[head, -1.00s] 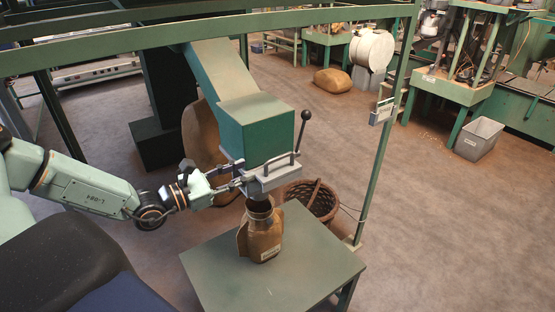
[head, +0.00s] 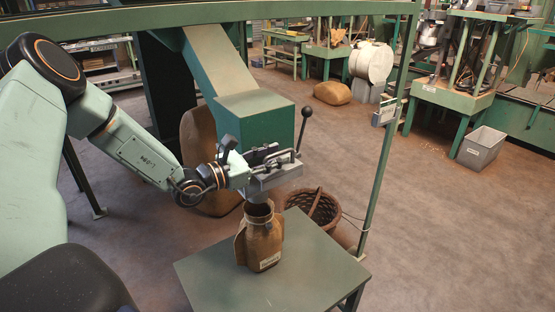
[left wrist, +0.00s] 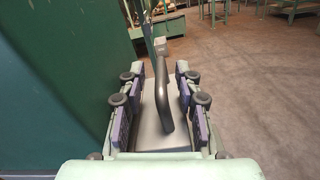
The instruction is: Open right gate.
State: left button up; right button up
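The gate is a grey metal slide (head: 277,183) under the green hopper box (head: 256,122), with a bar handle (head: 291,157) on top. In the left wrist view the handle (left wrist: 163,95) is a dark curved bar above the grey plate. My left gripper (head: 267,158) is at the gate from the left. In the left wrist view its fingers (left wrist: 157,103) are apart, one pair on each side of the handle, with a clear gap on the left and a narrower one on the right. My right gripper is not in view.
A black-knobbed lever (head: 304,128) stands right of the box. A brown open-necked sack (head: 262,248) stands under the gate on a green table (head: 210,278). A wicker basket (head: 324,211) and a green post (head: 384,150) are to the right. Open floor lies beyond.

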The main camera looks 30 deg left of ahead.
pick_arm(q)
jog(key=shift+w+d, duration=0.3)
jog(key=shift+w, duration=0.2)
grip_shut()
dwell(0.6)
